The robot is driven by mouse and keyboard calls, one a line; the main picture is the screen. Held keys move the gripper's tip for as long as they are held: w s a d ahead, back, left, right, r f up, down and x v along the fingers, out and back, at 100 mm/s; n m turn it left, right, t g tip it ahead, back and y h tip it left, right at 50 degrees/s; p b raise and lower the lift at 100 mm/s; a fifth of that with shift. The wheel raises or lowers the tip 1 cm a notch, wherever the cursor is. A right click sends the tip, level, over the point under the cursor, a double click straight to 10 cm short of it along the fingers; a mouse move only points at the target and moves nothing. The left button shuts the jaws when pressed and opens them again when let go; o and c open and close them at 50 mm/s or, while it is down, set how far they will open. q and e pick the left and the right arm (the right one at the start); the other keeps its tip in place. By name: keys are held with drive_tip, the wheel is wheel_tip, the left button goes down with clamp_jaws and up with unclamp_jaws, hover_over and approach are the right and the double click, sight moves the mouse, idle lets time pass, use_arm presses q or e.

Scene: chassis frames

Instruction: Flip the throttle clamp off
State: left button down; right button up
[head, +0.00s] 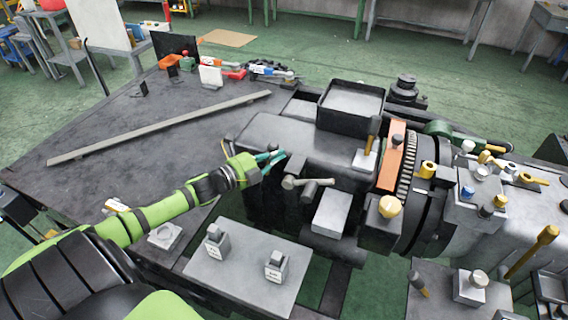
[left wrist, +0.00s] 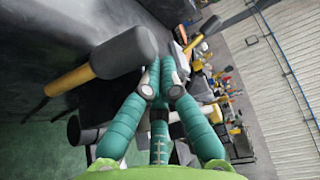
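My left gripper (head: 272,160) has teal fingers and is at the near left side of the big dark machine housing. A small grey lever with a rounded end (head: 290,182) sticks out just right of and below it. In the left wrist view, the teal fingers (left wrist: 161,75) run close together, and the gap between their tips is unclear. A dark cylindrical head on a yellow rod (left wrist: 128,53) lies left of them, apart from the fingers. I cannot tell which part is the throttle clamp. A handle stands on a pale block (head: 366,160) farther right. My right gripper is not in view.
A dark workbench (head: 120,180) with a long bar (head: 160,127) spreads left of the machine. A grey plate (head: 240,270) with two small blocks is in front. An orange part (head: 391,158) and several yellow knobs crowd the right.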

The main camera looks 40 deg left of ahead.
sight(269, 149)
use_arm(q)
drive_tip(key=a+n+t+b, duration=0.1)
drive_tip(key=a+n+b, duration=0.1)
drive_tip(key=a+n, duration=0.1)
drive_tip(key=shift+s+a+r+t+b, duration=0.1)
drive_tip(key=shift+s+a+t+b, duration=0.1)
drive_tip(key=shift+s+t+b, duration=0.15)
drive_tip(key=shift+s+a+r+n+t+b, duration=0.1)
drive_tip(key=shift+s+a+n+t+b, duration=0.15)
drive_tip(key=shift+a+n+t+b, duration=0.5)
drive_tip(key=shift+s+a+n+t+b, duration=0.2)
drive_tip(key=shift+a+n+b, duration=0.35)
drive_tip(key=shift+a+n, duration=0.45)
